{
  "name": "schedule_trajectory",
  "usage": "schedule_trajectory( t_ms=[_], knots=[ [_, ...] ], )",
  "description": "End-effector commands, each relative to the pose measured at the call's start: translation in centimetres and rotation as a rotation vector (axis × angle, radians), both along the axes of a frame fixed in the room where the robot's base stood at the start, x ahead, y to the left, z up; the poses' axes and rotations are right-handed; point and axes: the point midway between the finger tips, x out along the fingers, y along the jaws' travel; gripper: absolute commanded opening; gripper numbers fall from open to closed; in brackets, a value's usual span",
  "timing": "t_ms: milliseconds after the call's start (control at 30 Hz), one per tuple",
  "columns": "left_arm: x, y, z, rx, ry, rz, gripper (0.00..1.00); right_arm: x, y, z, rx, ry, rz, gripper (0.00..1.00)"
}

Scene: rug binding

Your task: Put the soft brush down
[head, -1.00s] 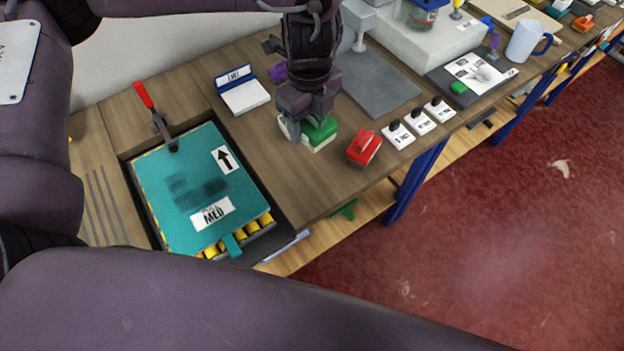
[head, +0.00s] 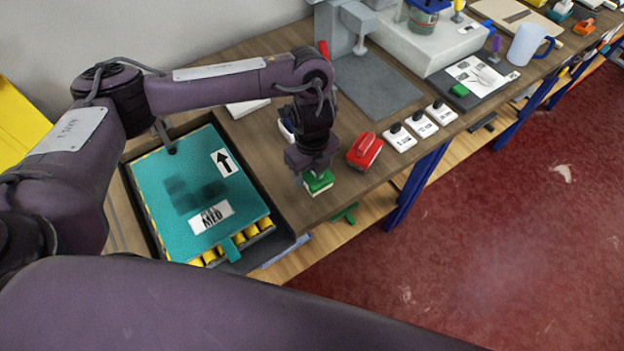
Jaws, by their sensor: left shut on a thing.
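The soft brush, with a green back (head: 319,181) and a pale underside, is near the front edge of the wooden bench. My left gripper (head: 316,171) points down over it and is shut on its green back. The brush looks level and very low over the bench top; I cannot tell whether its underside touches. The gripper hides part of its top. My right gripper does not show.
A red brush-like block (head: 364,151) stands close to the right, with several white labelled blocks (head: 399,138) beyond. A teal-covered tray (head: 172,215) is to the left. A grey mat (head: 380,88) lies behind. Bare bench (head: 290,207) lies left of the brush.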

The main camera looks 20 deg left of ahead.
Motion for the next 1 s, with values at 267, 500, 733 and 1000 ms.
schedule_trajectory(
  t_ms=[267,500,733,1000],
  knots=[
    [-0.1,-0.1,-3.7,-0.002,0.003,0.002,0.27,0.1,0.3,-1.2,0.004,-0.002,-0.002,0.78],
    [0.0,0.0,-3.8,0.000,0.000,0.001,0.27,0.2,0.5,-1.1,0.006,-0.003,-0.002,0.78],
    [0.0,0.0,-4.3,0.000,0.001,0.002,0.27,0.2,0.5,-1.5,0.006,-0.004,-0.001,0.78],
    [-0.2,0.0,-5.0,0.001,0.006,0.002,0.68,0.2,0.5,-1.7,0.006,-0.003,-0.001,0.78]
  ],
)
